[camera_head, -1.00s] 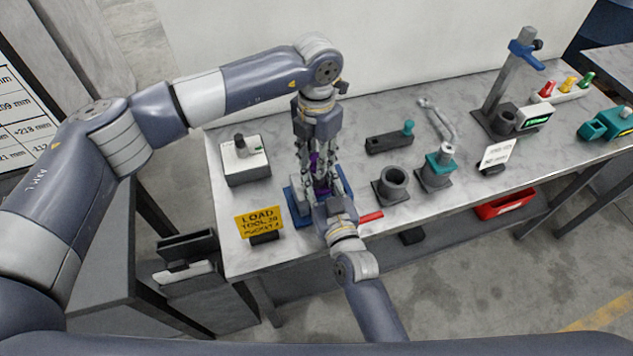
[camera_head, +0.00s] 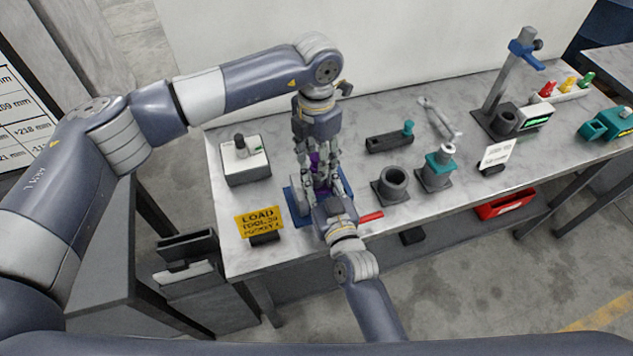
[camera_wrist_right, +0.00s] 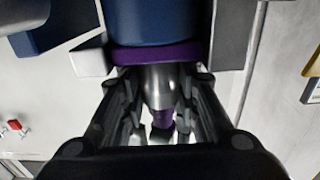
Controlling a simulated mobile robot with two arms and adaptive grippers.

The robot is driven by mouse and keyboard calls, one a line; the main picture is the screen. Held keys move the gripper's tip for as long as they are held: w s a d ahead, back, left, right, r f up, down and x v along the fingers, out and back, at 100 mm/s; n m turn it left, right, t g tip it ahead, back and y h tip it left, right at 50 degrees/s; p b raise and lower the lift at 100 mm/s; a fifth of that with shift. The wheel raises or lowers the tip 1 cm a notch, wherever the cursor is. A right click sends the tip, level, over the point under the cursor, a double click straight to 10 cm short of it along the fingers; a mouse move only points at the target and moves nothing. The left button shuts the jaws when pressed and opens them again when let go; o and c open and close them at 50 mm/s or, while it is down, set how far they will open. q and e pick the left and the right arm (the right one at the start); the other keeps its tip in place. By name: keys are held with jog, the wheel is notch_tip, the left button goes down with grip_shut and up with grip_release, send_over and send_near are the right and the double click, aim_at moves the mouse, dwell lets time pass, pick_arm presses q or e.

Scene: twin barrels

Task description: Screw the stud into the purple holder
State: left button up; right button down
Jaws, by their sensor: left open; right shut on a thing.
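The purple holder stands in a blue fixture (camera_head: 293,204) at the bench's front left. The right wrist view appears upside down and shows the holder's purple collar (camera_wrist_right: 155,53) against the blue body, then a grey taper (camera_wrist_right: 160,88). The purple stud (camera_wrist_right: 161,117) is at the taper's narrow end; whether its thread is seated is hidden. My right gripper (camera_head: 328,190) comes from the front, shut on the holder at the taper. My left gripper (camera_head: 316,172) points down from above, open around the stud. The fingers overlap in the head view and hide the contact.
A red handle (camera_head: 371,216) sticks out right of the fixture. A yellow sign (camera_head: 259,221) and a white-topped box (camera_head: 245,161) stand to the left. A dark grey cup (camera_head: 391,186) and a teal-collared piece (camera_head: 437,170) stand to the right.

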pick_arm(q)
notch_tip(320, 180, up, 12)
dwell(0.5)
pick_arm(e)
jog(key=c, duration=1.2)
grip_release()
jog(key=shift+o, duration=0.2)
jog(key=shift+s, duration=0.1)
jog(key=v, duration=1.1)
jog(key=shift+s, duration=0.35)
pick_arm(q)
jog(key=shift+f, duration=0.1)
pick_arm(e)
jog(key=shift+d, duration=0.2)
